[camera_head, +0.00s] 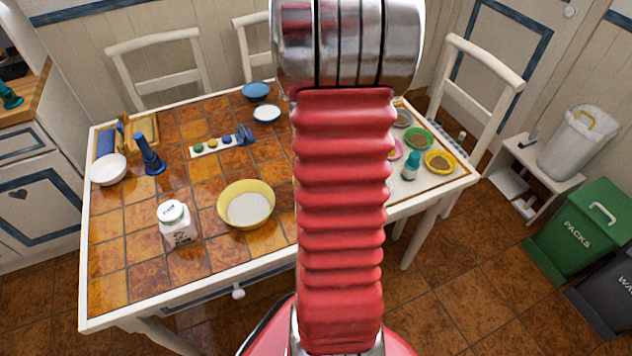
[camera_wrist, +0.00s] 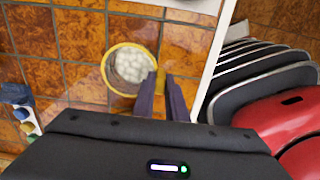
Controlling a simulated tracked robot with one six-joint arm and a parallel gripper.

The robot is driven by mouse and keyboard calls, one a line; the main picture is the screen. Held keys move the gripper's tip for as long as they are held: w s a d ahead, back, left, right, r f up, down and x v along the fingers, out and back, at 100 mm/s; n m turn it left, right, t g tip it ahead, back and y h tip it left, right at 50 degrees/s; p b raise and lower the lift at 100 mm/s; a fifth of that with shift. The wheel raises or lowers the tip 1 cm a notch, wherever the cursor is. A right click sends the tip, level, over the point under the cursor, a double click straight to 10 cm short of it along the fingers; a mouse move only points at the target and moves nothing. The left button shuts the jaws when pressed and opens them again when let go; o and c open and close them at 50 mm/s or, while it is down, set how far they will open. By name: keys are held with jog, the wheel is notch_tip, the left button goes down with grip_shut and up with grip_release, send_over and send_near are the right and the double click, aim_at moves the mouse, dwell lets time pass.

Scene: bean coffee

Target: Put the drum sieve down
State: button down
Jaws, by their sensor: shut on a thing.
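My gripper (camera_wrist: 161,76) shows in the wrist view, its two dark fingers close together at the lower right rim of a round, yellow-rimmed vessel, which I take as the drum sieve (camera_wrist: 108,80). White lumps fill its middle. The fingers are shut on the rim. It appears over the brown tiled table; the frames do not show whether it touches the tiles. In the head view my red arm covers the middle, and neither my gripper nor a held thing can be made out there.
A yellow bowl (camera_head: 262,192) with pale contents and a white lidded jar (camera_head: 177,232) stand on the tiled table (camera_head: 130,280). A strip with coloured discs (camera_head: 202,149) lies behind them. Small dishes sit at the right. The front left of the table is clear.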

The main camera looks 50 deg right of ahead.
jog(key=shift+f, duration=0.1)
jog(key=c, duration=1.8)
grip_release()
jog(key=shift+o, duration=0.2)
notch_tip(320, 180, up, 12)
